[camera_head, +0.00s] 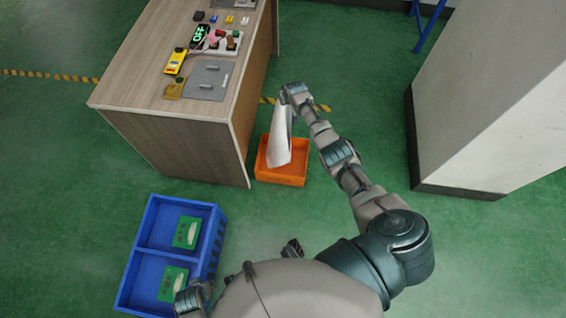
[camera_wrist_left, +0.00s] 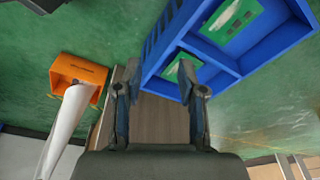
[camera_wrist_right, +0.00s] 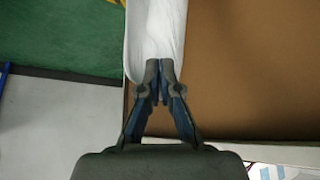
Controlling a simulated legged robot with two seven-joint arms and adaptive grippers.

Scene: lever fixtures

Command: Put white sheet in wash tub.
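The white sheet (camera_head: 281,138) hangs down from my right gripper (camera_head: 293,97), its lower end over the orange tub (camera_head: 282,178) on the floor. In the head view, I cannot tell whether that end touches the tub. In the right wrist view, the right fingertips (camera_wrist_right: 160,66) are shut together on the sheet (camera_wrist_right: 155,35). My left gripper (camera_wrist_left: 160,72) is open and empty, away from the sheet. The sheet (camera_wrist_left: 66,125) and the orange tub (camera_wrist_left: 77,78) also show in the left wrist view.
A wooden table (camera_head: 185,128) stands left of the tub, with switches and small parts on top. A blue divided crate (camera_head: 211,262) holding green boards lies on the floor at lower left. A pale block (camera_head: 490,110) stands at right.

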